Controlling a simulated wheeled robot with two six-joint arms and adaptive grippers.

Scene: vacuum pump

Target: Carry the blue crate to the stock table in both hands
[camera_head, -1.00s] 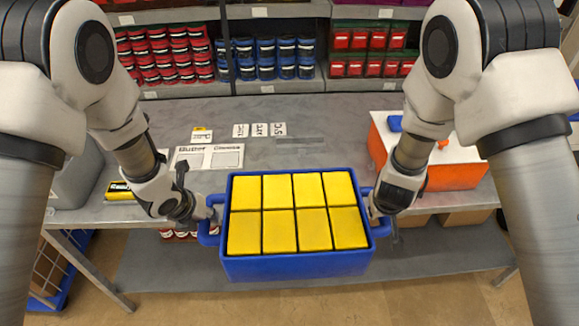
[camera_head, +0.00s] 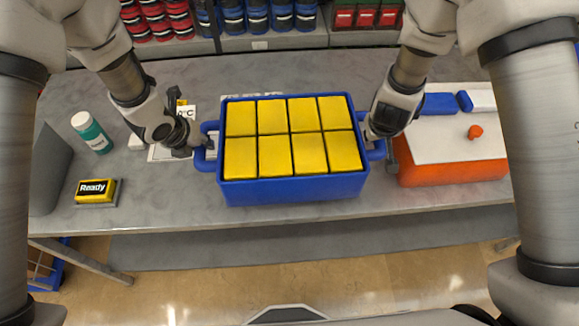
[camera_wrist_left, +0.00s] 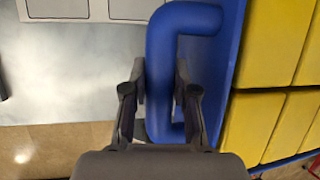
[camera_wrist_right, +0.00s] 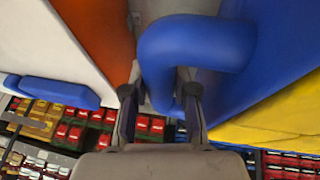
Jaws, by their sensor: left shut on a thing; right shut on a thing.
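The blue crate (camera_head: 293,191) is in the middle of the head view, over the grey table (camera_head: 430,208), and holds several yellow blocks. It looks level; I cannot tell if its bottom touches the tabletop. My left gripper (camera_head: 203,141) is shut on the crate's left handle, which stands between its fingers in the left wrist view (camera_wrist_left: 160,95). My right gripper (camera_head: 371,132) is shut on the right handle; the right wrist view shows that blue handle (camera_wrist_right: 185,45) between the fingers.
An orange box with a white lid (camera_head: 450,160) stands close right of the crate. At left are a teal bottle (camera_head: 92,133), a yellow "Ready" block (camera_head: 96,190) and a grey casing (camera_head: 48,170). Shelves with red and blue tins (camera_head: 270,20) are behind. Partly covered white cards lie behind the crate.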

